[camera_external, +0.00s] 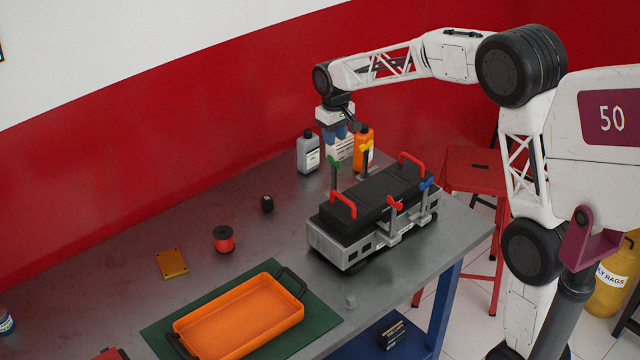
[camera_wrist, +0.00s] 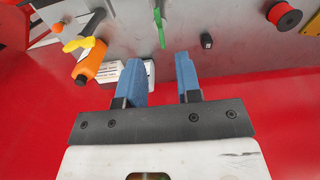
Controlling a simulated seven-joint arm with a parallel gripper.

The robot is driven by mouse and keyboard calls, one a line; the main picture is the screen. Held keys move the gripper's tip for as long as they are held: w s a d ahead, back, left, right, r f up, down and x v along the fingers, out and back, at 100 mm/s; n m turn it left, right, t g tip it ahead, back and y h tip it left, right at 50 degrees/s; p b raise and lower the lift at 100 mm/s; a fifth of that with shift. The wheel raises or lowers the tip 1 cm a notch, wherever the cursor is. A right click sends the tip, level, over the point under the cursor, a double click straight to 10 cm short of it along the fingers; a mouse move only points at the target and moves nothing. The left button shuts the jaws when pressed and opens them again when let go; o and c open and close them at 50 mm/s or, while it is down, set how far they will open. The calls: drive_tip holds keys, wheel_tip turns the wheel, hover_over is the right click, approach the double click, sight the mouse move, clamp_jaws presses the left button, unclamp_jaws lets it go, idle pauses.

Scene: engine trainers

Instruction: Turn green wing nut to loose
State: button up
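The green wing nut (camera_external: 334,161) sits on top of an upright rod at the far left side of the black engine unit (camera_external: 375,205). It also shows in the wrist view as a thin green piece (camera_wrist: 160,28) beyond my fingertips. My gripper (camera_external: 335,140) has blue fingers and hovers just above the green wing nut. In the wrist view my gripper (camera_wrist: 158,62) is open, with a clear gap between its fingers and nothing in it. A yellow wing nut (camera_external: 366,146), a red one (camera_external: 395,203) and a blue one (camera_external: 427,183) stand around the unit.
Red handles (camera_external: 343,203) rise from the unit. Behind it stand a grey bottle (camera_external: 308,154) and an orange bottle (camera_external: 369,157). A red spool (camera_external: 224,240), a small black object (camera_external: 267,204) and an orange tray (camera_external: 240,315) lie on the table. The table's left middle is mostly clear.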

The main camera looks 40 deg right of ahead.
drive_tip(key=shift+f, duration=3.9)
drive_tip(key=shift+c, duration=0.3)
clamp_jaws()
